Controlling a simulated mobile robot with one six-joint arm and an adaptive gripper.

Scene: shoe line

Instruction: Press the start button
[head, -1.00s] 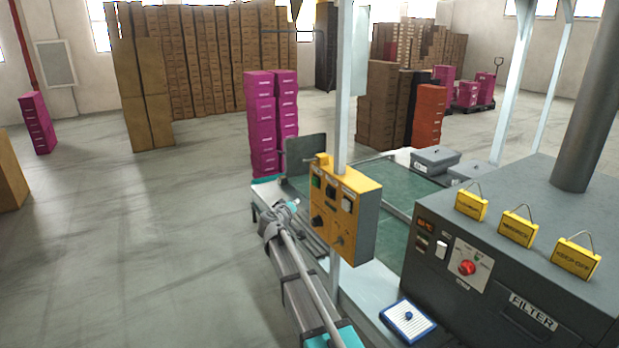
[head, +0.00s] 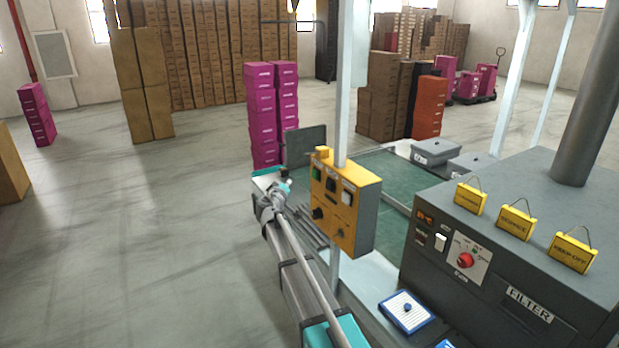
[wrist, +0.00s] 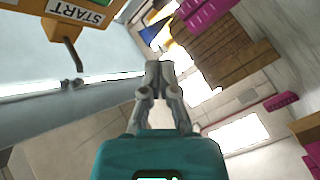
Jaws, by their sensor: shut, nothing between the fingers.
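The yellow control box (head: 346,205) hangs on a pale post in the head view. Its green button (head: 317,174) is at the upper left of the front face. In the wrist view the box's edge with the START label (wrist: 76,12) is at the upper left, and only a sliver of green (wrist: 106,3) shows at the top edge. My gripper (wrist: 160,68) is shut and empty, its fingertips together, to one side of the box and apart from it. In the head view my arm reaches up to the left of the box; the fingertips are hard to make out there.
A grey filter cabinet (head: 520,255) with a red knob and yellow tags stands at the right. The post (head: 344,120) and green conveyor are close by. Open floor (head: 140,260) lies to the left.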

